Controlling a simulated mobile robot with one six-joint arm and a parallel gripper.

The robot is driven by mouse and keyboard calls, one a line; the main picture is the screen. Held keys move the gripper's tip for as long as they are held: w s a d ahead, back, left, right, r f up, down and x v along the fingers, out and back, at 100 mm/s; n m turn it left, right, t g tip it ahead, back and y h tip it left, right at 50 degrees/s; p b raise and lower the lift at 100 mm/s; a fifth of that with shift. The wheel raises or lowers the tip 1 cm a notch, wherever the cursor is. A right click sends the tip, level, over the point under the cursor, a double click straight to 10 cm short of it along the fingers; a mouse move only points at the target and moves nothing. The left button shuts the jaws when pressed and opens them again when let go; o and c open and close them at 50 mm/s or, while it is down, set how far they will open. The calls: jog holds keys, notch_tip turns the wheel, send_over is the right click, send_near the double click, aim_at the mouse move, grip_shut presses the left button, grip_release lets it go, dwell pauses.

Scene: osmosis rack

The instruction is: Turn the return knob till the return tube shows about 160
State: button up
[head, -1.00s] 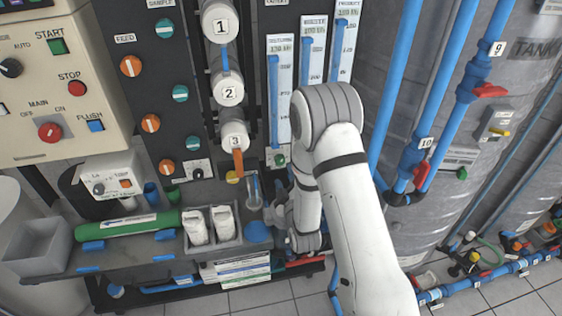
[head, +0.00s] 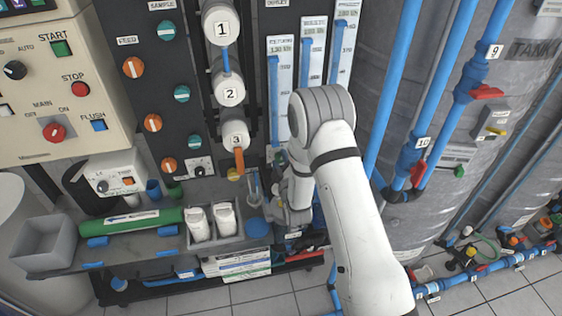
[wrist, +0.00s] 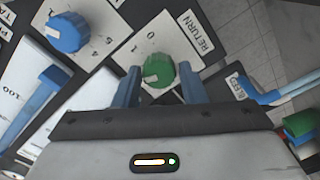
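The return knob (wrist: 157,72) is green with a pale mark on its face, in the wrist view, on a white dial plate with the label RETURN (wrist: 192,35). My gripper (wrist: 160,80) is open, with one blue finger on each side of the knob. Small gaps show between knob and fingers. In the head view my arm hides the gripper tips and this knob. Three flow tubes (head: 274,95) with blue columns stand upright on white scales at the upper middle. Their name labels are too small to read, so I cannot tell which is the return tube or its level.
A blue knob (wrist: 68,32) on another dial plate sits close to the left in the wrist view. Blue pipes and a tank (head: 480,130) stand right of my arm. A bench with a grey bin (head: 45,245) and a green cylinder (head: 140,222) lies left.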

jog(key=c, duration=0.6)
jog(key=shift+f+n+b, duration=0.15)
jog(key=shift+n+b, duration=0.15)
jog(key=shift+b, duration=0.45)
jog(key=shift+f+n+b, duration=0.2)
jog(key=shift+n+b, duration=0.3)
jog(key=shift+b, duration=0.75)
jog(key=n+b, duration=0.2)
jog(key=b, duration=0.2)
jog(key=shift+f+b, duration=0.1)
jog(key=shift+b, duration=0.2)
jog(key=n+b, duration=0.3)
jog(key=b, duration=0.1)
jog(key=shift+b, duration=0.4)
jog(key=shift+r+n+b, duration=0.2)
jog(key=shift+n+b, duration=0.9)
jog(key=shift+b, duration=0.1)
jog(key=shift+r, duration=0.15)
